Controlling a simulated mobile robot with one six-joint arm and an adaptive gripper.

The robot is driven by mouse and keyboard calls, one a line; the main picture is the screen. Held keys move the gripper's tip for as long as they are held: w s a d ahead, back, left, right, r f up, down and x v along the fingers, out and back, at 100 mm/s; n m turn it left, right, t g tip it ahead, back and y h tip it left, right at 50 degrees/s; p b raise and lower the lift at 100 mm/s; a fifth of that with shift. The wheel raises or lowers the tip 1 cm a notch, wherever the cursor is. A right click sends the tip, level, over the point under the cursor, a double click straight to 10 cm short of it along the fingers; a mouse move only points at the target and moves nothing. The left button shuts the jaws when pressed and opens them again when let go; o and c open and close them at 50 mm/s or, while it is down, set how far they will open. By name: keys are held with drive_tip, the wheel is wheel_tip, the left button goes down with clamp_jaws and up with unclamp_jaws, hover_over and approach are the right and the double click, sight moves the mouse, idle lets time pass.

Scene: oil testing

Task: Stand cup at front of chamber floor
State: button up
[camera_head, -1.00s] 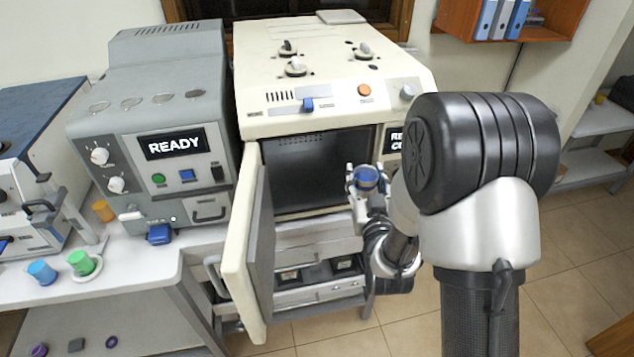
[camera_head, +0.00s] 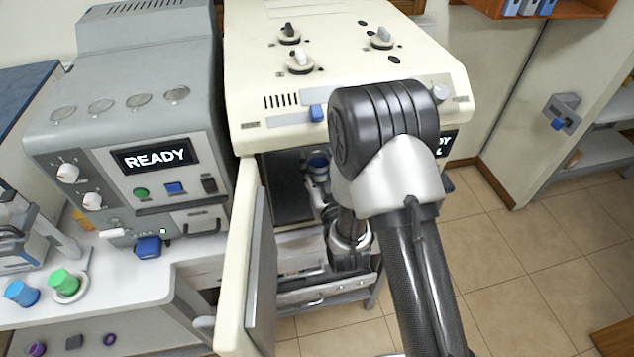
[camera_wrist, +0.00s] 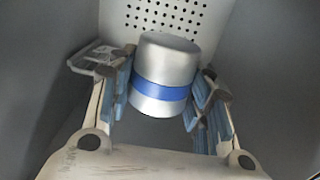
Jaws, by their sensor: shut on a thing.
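A metal cup with a blue band (camera_wrist: 165,75) is between the fingers of my gripper (camera_wrist: 160,95) in the wrist view. The gripper is shut on it. In the head view the cup (camera_head: 318,167) shows inside the opening of the cream chamber machine, near its front, with my gripper (camera_head: 322,180) partly hidden by my arm. The chamber (camera_head: 285,190) is dark inside, and its door (camera_head: 248,270) stands open to the left. A perforated wall (camera_wrist: 165,18) lies beyond the cup. I cannot tell whether the cup touches the chamber floor.
A grey machine with a READY display (camera_head: 155,157) stands left of the chamber. A blue cup (camera_head: 24,293) and a green cup (camera_head: 64,281) stand on the bench at left. The open door edge is close to my arm's left.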

drive_tip(key=shift+s+f+b, duration=0.1)
drive_tip(key=shift+f+b, duration=0.6)
drive_tip(key=shift+f, duration=2.8)
drive_tip(key=shift+f, duration=0.15)
drive_tip(key=o, duration=1.1)
drive_tip(key=shift+o, duration=0.2)
